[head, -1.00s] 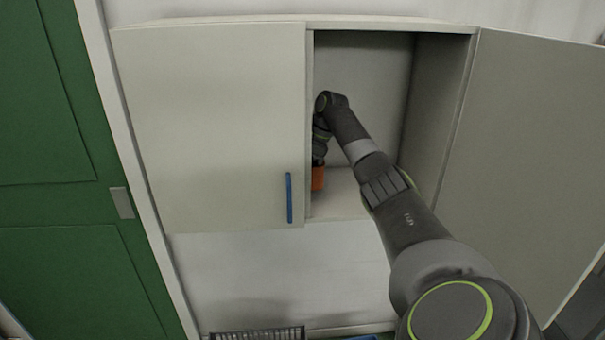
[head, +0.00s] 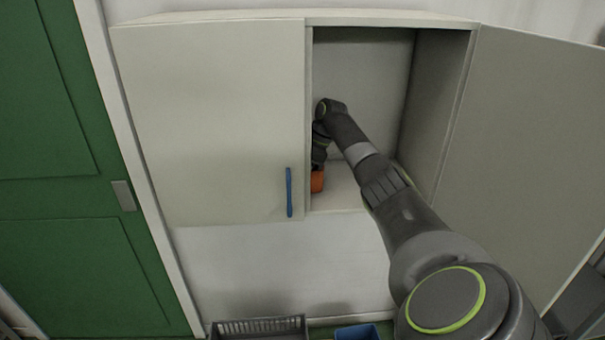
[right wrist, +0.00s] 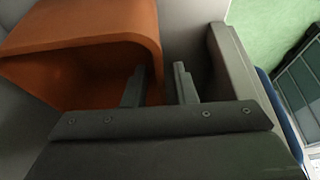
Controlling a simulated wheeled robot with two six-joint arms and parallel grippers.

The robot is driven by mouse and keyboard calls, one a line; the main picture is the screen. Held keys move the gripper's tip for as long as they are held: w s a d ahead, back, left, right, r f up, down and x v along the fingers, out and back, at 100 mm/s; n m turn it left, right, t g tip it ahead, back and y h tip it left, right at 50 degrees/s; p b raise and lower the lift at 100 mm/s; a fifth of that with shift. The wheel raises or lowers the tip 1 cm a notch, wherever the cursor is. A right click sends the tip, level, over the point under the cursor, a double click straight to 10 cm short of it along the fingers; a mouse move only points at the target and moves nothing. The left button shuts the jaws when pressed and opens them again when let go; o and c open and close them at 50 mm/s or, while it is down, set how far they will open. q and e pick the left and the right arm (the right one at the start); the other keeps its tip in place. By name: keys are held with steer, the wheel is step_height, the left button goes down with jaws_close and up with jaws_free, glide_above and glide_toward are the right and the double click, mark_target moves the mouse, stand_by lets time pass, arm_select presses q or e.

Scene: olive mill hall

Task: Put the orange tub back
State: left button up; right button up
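The orange tub (head: 317,181) stands on the floor of the open cabinet, at the left edge of the opening, partly hidden behind the closed door. In the right wrist view the tub (right wrist: 90,70) fills the upper left, with its open side facing the gripper. My right gripper (right wrist: 160,85) is open, with one finger inside the tub and the other outside its wall. Gaps show between the fingers and the wall. In the head view my right gripper (head: 319,165) is just above the tub and mostly hidden. My left gripper is not in view.
The cabinet's left door (head: 215,120) is closed, with a blue handle (head: 289,192); its edge (right wrist: 240,75) is close to my right gripper. The right door (head: 520,150) stands wide open. A grey crate (head: 258,328) and a blue bin (head: 357,332) are below. The cabinet's right interior is clear.

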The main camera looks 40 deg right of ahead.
steer(key=b+v, duration=0.5)
steer(key=v, duration=0.5)
steer(key=shift+r, duration=0.25)
steer(key=shift+v, duration=0.9)
steer(key=shift+f, duration=0.1)
